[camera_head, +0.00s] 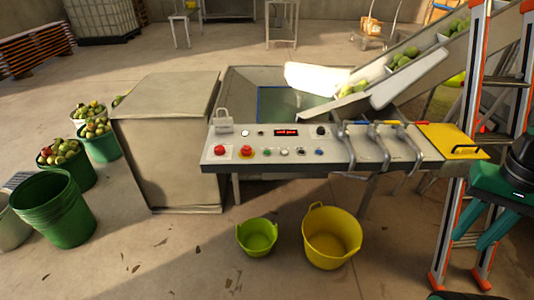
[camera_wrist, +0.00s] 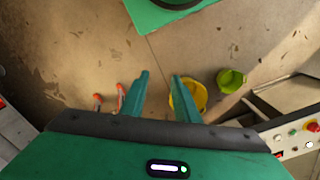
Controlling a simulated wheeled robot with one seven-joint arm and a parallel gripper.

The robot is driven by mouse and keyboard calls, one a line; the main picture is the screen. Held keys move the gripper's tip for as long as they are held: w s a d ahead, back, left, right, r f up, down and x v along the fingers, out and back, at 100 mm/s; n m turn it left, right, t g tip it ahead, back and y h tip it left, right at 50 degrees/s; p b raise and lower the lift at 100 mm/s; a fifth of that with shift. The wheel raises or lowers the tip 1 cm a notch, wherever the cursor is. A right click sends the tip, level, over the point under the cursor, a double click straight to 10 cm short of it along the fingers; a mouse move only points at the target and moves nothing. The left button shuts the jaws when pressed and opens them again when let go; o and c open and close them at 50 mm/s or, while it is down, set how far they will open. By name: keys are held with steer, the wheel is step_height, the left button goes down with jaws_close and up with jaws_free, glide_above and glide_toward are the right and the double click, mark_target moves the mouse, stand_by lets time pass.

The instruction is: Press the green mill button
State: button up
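The control panel (camera_head: 235,137) is a light slanted box in the middle of the head view, with a row of buttons along its front. Labels are too small to read. In the wrist view, part of the panel shows at the right edge, with a green button (camera_wrist: 292,132) beside a red one. My gripper (camera_head: 471,240) hangs at the right of the head view, well away from the panel. Its fingers (camera_wrist: 161,76) are apart and empty, pointing down.
An orange-and-grey ladder (camera_head: 477,130) stands close to my gripper, right of the panel. Metal taps (camera_head: 380,140) and a yellow plate (camera_head: 453,138) lie along the panel's right. A yellow tub (camera_head: 332,240) and a green tub (camera_head: 257,238) stand on the floor in front.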

jaws_close()
stand_by(1.4)
